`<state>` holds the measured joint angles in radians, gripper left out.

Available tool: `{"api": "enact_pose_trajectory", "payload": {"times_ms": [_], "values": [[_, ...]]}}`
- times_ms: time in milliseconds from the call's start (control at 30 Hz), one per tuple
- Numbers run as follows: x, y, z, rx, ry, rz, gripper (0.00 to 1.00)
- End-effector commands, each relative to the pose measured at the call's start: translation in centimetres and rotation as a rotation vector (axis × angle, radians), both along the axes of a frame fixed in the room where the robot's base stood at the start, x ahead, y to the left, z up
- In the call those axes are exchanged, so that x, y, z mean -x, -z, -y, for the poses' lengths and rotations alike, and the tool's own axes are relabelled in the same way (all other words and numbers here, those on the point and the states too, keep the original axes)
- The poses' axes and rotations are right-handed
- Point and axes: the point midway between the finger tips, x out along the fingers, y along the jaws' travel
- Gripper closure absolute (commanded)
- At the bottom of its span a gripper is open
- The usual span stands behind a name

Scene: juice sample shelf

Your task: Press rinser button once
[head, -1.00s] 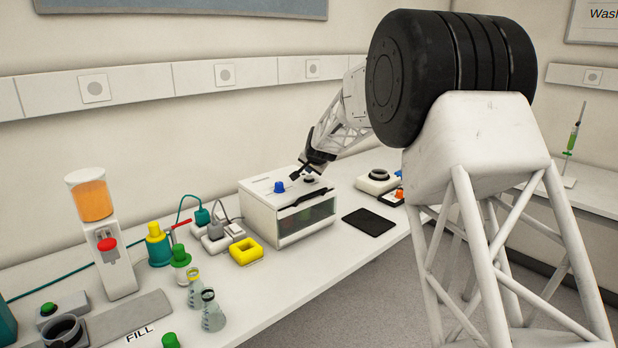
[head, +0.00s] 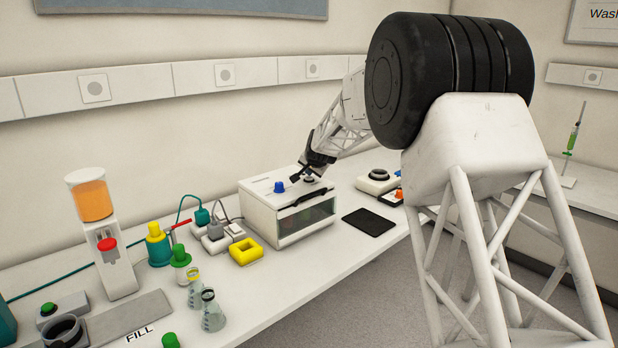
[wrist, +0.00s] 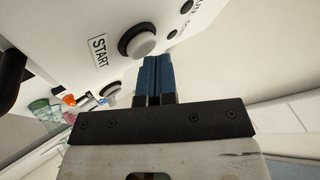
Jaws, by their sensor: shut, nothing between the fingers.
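My gripper (head: 295,178) is shut and empty, low over the top of a white box (head: 265,205). In the wrist view its blue fingertips (wrist: 158,62) are beside a round pale button (wrist: 137,42) with a dark ring, labelled START. I cannot tell whether they touch the box. In the head view this button (head: 309,180) is partly covered by my gripper. No label reading rinser shows. A green button (head: 48,308) on a small grey base sits at the far lower left, beside a dark round cup (head: 64,332), well away from my gripper.
A yellow block (head: 246,251), flasks (head: 212,312) and an orange juice dispenser (head: 92,200) stand to the left.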

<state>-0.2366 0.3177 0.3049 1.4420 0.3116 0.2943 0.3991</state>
Motion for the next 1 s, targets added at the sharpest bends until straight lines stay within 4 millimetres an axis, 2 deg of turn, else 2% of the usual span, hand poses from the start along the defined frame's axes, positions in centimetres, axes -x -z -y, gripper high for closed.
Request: {"api": "enact_pose_trajectory", "payload": {"times_ms": [533,1000], "values": [[0.0,0.2,0.0,0.0,-0.001,-0.001,1.0],[0.0,-1.5,0.0,-0.001,0.001,0.0,1.0]]}}
